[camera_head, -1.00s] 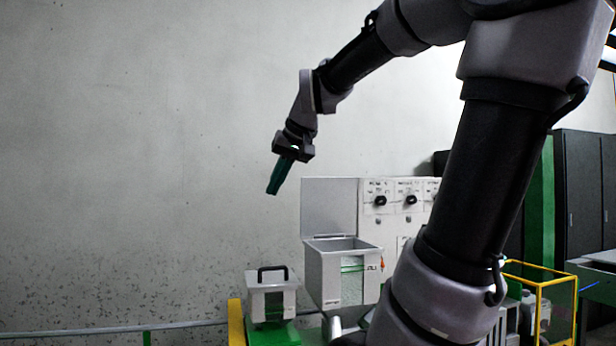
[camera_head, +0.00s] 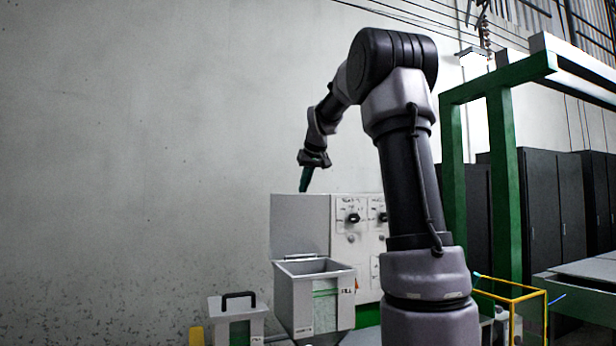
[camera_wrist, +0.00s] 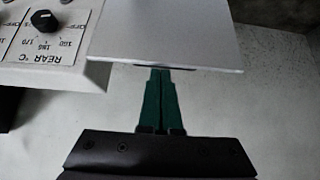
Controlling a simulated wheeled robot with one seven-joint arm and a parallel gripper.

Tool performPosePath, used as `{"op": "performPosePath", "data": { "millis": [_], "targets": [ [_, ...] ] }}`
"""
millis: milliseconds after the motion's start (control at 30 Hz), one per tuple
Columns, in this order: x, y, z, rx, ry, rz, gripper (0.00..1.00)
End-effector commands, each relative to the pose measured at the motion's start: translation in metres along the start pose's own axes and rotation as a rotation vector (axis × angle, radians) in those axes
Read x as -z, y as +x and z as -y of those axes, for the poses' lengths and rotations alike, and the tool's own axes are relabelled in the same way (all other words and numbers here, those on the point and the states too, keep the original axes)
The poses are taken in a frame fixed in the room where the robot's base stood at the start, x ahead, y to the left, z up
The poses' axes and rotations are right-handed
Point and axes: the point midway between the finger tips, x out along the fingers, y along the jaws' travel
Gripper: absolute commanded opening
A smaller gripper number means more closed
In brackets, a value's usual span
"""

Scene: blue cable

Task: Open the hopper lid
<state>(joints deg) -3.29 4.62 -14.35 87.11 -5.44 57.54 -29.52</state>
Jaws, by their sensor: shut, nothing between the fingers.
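The hopper (camera_head: 312,300) is a light grey box with a green-striped front window, and its open top shows in the head view. Its lid (camera_head: 299,224) is a flat grey panel standing upright at the back left of the opening. The lid (camera_wrist: 165,35) also fills the upper middle of the wrist view. My gripper (camera_head: 305,190) has green fingers pointing down at the lid's top edge. In the wrist view the gripper (camera_wrist: 160,75) is shut and empty, its fingertips at the lid's edge; I cannot tell whether they touch it.
A white control panel (camera_head: 362,240) with black knobs stands right behind the hopper. A smaller grey box with a black handle (camera_head: 238,312) sits at the lower left. A yellow frame (camera_head: 520,312) and a green post (camera_head: 504,170) stand to the right. The wall side at left is clear.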

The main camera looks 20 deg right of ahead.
Motion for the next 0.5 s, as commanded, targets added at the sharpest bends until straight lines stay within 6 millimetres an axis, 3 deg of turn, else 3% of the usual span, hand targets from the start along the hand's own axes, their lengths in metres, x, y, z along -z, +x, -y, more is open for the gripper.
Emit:
{"op": "performPosePath", "data": {
  "millis": [200,500],
  "targets": [
    [0.0,0.025,0.0,0.0,0.001,0.001,0.0],
    [0.0,0.029,0.0,0.0,0.001,0.0,0.0]
  ]
}}
